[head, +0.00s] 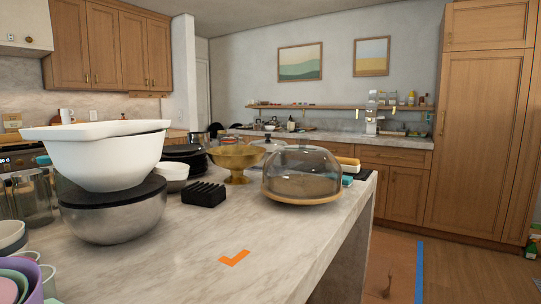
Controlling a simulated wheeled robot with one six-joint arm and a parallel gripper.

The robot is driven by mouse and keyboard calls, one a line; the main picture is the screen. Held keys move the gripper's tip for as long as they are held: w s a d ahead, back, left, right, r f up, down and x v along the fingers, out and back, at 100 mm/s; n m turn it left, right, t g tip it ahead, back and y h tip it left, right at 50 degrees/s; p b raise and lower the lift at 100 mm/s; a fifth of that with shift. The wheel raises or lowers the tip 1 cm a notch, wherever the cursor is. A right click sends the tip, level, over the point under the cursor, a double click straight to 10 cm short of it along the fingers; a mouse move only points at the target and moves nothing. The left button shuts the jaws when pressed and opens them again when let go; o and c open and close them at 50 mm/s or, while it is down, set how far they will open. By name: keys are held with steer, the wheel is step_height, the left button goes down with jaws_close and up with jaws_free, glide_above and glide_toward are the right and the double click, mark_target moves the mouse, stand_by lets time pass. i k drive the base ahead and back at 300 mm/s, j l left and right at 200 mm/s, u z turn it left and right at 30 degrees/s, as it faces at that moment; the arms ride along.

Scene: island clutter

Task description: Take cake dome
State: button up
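The cake dome (302,171) is a clear, rounded cover with a small knob on top. It sits on a round wooden base (304,201) near the right edge of the marble island, right of the middle of the head view. Nothing stands in front of it; its far side is seen only through the clear cover.
A gold pedestal bowl (236,160) and a black ridged block (204,194) stand left of the dome. White bowls (107,157) sit over a steel bowl (115,213) at left.

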mark_target(303, 171)
steer(key=i+j+z, duration=0.15)
steer(key=i, duration=0.4)
steer(key=i+j+z, duration=0.2)
steer(key=i, duration=0.3)
